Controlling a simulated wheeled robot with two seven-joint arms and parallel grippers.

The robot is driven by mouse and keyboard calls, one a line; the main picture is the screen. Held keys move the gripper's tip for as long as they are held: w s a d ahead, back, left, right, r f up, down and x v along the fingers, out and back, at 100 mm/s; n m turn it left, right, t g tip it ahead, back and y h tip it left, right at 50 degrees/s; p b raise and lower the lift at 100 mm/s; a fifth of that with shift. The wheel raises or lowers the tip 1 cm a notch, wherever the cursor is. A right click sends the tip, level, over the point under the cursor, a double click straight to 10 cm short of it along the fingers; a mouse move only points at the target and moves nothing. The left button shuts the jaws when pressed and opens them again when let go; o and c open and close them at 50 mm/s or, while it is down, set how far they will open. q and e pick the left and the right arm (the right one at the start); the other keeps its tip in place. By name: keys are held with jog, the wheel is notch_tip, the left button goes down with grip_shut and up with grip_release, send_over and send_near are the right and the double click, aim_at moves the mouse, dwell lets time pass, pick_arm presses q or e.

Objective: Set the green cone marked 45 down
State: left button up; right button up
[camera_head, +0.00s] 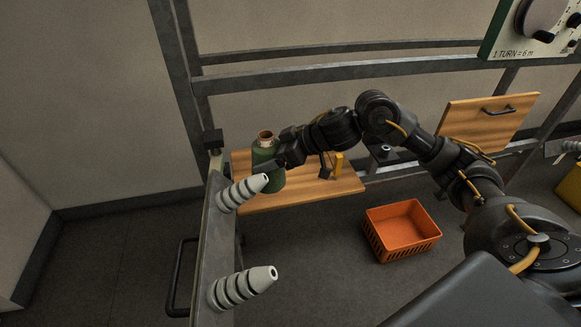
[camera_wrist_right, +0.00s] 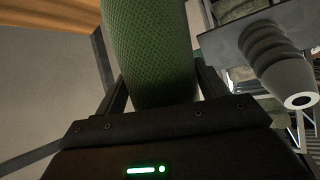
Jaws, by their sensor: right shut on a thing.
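The green cone (camera_head: 265,152) stands about upright in my right gripper (camera_head: 277,165), with a brown opening at its top. It is over or at the left end of the wooden shelf (camera_head: 290,197); I cannot tell whether its base touches the wood. In the right wrist view the cone's green textured body (camera_wrist_right: 150,45) fills the space between the two fingers of my right gripper (camera_wrist_right: 157,88). No number shows on the side that I see. My left gripper is not in view.
A grey post with ribbed grey pegs (camera_head: 242,192) (camera_head: 242,288) stands just left of the cone. A yellow piece (camera_head: 338,164) and a small dark part are on the shelf. An orange basket (camera_head: 402,229) sits on the floor. Metal rails (camera_head: 330,76) run behind.

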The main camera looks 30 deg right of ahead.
jog(key=w+d+f+p, duration=0.1)
jog(key=w+d+f, duration=0.6)
jog(key=f, duration=0.5)
jog(key=shift+w+d+p, duration=0.3)
jog(key=shift+w+d, duration=0.05)
jog(key=shift+d, duration=0.8)
jog(key=shift+f, duration=0.2)
jog(key=o, duration=1.4)
jog(key=shift+c, duration=0.2)
